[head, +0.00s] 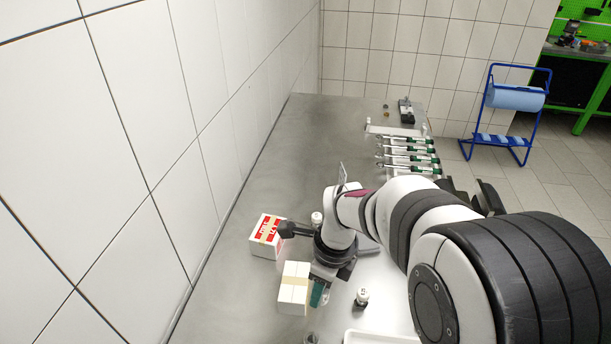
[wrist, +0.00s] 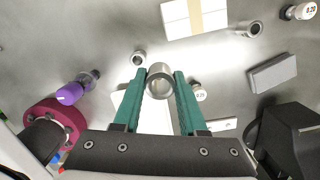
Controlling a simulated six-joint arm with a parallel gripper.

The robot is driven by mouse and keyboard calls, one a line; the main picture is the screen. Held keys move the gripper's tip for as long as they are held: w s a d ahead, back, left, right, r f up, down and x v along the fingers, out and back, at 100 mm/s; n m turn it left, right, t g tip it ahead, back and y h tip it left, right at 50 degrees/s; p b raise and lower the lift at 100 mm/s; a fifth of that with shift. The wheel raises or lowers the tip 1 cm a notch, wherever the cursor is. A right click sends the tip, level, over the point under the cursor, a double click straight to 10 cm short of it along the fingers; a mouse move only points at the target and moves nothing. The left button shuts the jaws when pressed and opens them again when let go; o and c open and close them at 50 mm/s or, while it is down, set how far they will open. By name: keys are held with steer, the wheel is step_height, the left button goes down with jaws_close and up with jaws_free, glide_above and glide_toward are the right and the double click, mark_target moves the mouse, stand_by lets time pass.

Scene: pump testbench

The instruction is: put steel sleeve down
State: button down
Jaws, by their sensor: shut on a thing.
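The steel sleeve (wrist: 159,80) is a short, hollow metal ring. In the wrist view it sits between the teal fingertips of my gripper (wrist: 159,84), which is shut on it. I look partly into its open bore. The sleeve is not clear to me there. The gap between the sleeve and the table cannot be told. Two similar metal rings show in the wrist view, one close to the left fingertip (wrist: 138,58) and one farther off (wrist: 254,28).
A white box with tape (head: 294,288) and a red-and-white box (head: 267,236) stand left of my gripper. A small labelled weight (head: 362,298) is at right. Several green-handled wrenches (head: 410,155) lie farther back.

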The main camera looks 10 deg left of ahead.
steer(key=w+a+r+m, duration=0.1)
steer(key=w+r+m, duration=0.1)
steer(key=w, duration=0.7)
steer(key=w+a+r+m, duration=0.1)
steer(key=w+r, duration=0.1)
steer(key=w, duration=0.6)
glide_above(275, 237)
steer(key=shift+t, duration=0.3)
steer(key=f, duration=0.6)
steer(key=shift+s+d+f, duration=0.2)
steer(key=shift+d+f, duration=0.1)
steer(key=shift+f, duration=2.05)
steer(key=shift+f, duration=0.15)
steer(key=shift+c, duration=2.3)
jaws_free()
